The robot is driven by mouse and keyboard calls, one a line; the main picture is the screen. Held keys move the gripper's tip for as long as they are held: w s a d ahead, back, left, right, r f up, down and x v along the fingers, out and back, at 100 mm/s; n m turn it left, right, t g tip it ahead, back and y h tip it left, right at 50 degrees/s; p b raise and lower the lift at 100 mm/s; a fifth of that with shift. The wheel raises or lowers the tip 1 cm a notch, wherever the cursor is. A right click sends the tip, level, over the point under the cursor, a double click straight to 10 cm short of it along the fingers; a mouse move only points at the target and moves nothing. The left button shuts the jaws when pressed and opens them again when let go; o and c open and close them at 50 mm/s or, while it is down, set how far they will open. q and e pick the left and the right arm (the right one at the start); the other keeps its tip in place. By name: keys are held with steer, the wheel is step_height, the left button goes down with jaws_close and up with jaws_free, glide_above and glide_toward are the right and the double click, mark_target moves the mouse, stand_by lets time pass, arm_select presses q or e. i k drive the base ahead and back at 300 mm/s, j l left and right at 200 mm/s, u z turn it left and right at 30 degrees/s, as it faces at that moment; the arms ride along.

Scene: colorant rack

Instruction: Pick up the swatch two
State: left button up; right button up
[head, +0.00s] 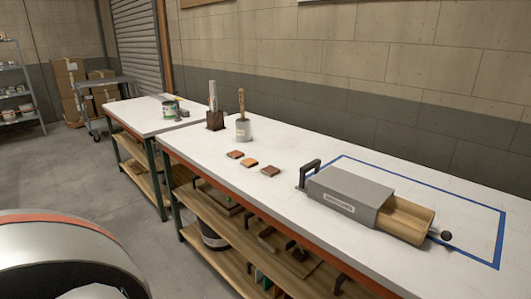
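Three small square swatches lie in a slanting row on the white workbench (315,160). The left swatch (235,154) is orange-red, the middle swatch (249,162) is lighter orange, and the right swatch (270,171) is darker red-brown. They lie apart from each other near the bench's front edge. I cannot read any number on them, so I cannot tell by a label which is swatch two. Neither of my grippers is in the head view.
Shelves below hold items.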

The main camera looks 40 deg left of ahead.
mark_target(235, 155)
steer(key=j+z, duration=0.3)
steer(key=j, duration=0.15)
steer(key=j+z, duration=0.3)
steer(key=j, duration=0.15)
steer(key=j+z, duration=0.1)
steer(key=j, duration=0.2)
steer(key=k+j+z, duration=0.15)
steer(key=j, duration=0.2)
steer(key=j+z, duration=0.1)
steer(key=j, duration=0.2)
steer(key=k+j, duration=0.1)
steer(key=j, duration=0.3)
steer(key=k+j+z, duration=0.1)
steer(key=j, duration=0.25)
steer(key=k+j, duration=0.15)
steer(key=j, duration=0.25)
steer(key=k+j+z, duration=0.1)
steer(key=j, duration=0.25)
steer(key=k+j, duration=0.2)
steer(key=j, duration=0.2)
